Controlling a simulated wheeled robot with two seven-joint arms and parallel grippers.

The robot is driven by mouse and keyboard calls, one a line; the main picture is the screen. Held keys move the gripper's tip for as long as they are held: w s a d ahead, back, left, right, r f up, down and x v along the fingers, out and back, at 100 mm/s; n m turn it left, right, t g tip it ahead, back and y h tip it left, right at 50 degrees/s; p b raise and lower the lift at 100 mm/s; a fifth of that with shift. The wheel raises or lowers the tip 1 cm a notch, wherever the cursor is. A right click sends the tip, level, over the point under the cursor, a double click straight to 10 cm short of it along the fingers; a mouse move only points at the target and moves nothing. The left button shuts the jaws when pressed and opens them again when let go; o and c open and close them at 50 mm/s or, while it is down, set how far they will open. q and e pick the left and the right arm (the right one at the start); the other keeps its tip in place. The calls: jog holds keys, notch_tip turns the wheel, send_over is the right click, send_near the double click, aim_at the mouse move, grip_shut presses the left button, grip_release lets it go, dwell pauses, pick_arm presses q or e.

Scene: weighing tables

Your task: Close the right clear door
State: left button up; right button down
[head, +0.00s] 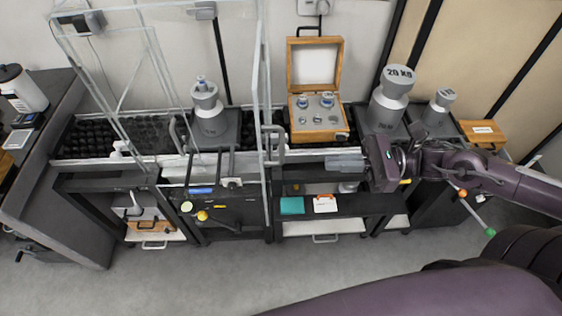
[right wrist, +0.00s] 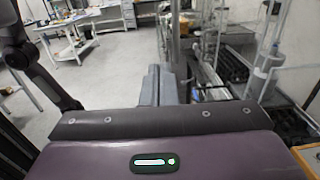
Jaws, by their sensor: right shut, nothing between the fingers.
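The right clear door (head: 262,85) is a tall transparent panel at the right side of the clear enclosure. It appears nearly edge-on, swung out toward the front, with a grey handle (head: 273,145) on it. My right gripper (head: 332,162) comes in from the right, its fingers pointing left toward the handle. It is shut and empty, with a clear gap between its fingertips and the handle. In the right wrist view its fingers (right wrist: 158,86) show together. Transparent panels also show there, but I cannot tell which is the door. My left gripper is not in view.
A large weight (head: 209,108) stands behind the clear panels. An open wooden weight box (head: 318,133) and the 20 KG weight (head: 388,98) stand behind my right gripper. Below it, a shelf (head: 350,203) holds a teal item (head: 291,206). The floor in front is free.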

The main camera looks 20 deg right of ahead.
aim_at(280, 164)
jog(key=shift+b+x, duration=1.75)
jog(key=shift+x, duration=4.15)
jog(key=shift+w, duration=0.1)
jog(key=shift+d+f, duration=0.1)
jog(key=shift+f, duration=0.05)
